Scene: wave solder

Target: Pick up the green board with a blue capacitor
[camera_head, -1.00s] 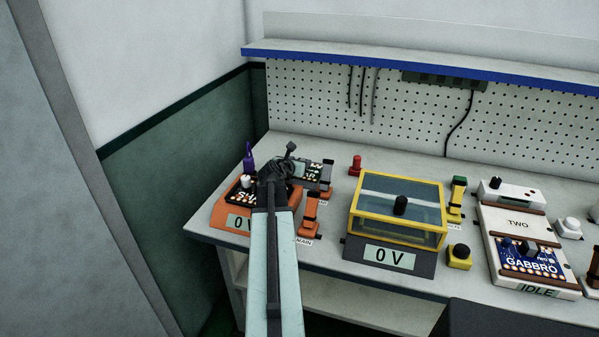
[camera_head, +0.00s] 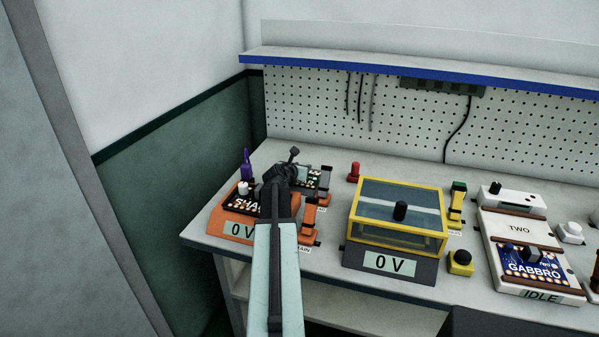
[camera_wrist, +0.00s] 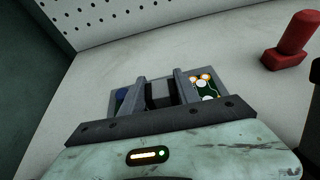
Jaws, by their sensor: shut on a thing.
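The green board (camera_head: 312,178) shows in the head view just right of my gripper (camera_head: 288,165), partly hidden by it. In the wrist view the green board (camera_wrist: 208,92) has pale round parts and an orange-lit edge on its right side. A blue part (camera_wrist: 122,97), likely the capacitor, shows at the left, mostly hidden by a finger. My gripper (camera_wrist: 161,88) is shut on a dark block in the middle of the board. Whether the board touches the surface below cannot be told.
An orange unit (camera_head: 237,212) reading 0 V stands at the left, close to my arm. Orange clamps (camera_head: 310,218) and a red knob (camera_head: 353,172) are nearby. A yellow-framed box (camera_head: 398,215) and a white device (camera_head: 520,232) stand to the right. A pegboard wall (camera_head: 420,120) is behind.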

